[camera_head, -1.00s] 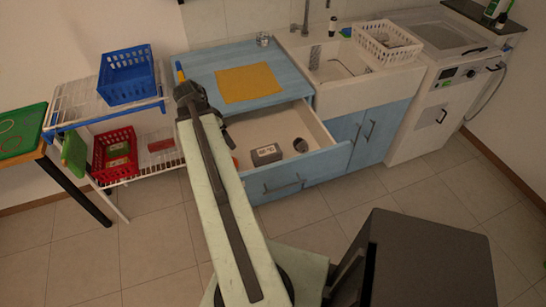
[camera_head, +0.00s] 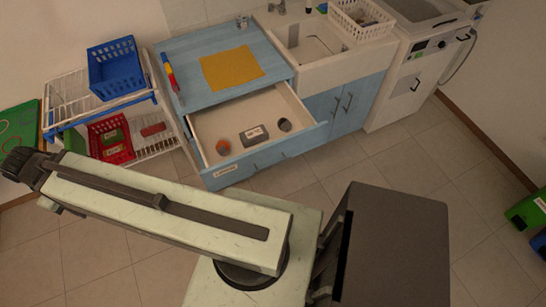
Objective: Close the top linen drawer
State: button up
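The top linen drawer (camera_head: 238,171) is pulled well out from the blue cabinet (camera_head: 188,54) under the worktop. Its blue front carries a small white label at the left and a dark handle. Inside lie a grey box with a white label (camera_head: 255,134), a dark round thing (camera_head: 284,125) and an orange-red round thing (camera_head: 223,147). My gripper (camera_head: 22,166) is at the far left of the picture, well apart from the drawer. Its fingers are dark and too small to tell open from shut.
A wire rack (camera_head: 68,98) with a blue basket (camera_head: 115,70) and a red basket (camera_head: 110,140) stands left of the cabinet. A yellow cloth (camera_head: 231,68) lies on top. A sink with a white basket (camera_head: 360,19) is at the right. The tiled floor before the drawer is clear.

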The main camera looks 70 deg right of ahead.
aim_at(224, 121)
jog(key=z, duration=2.4)
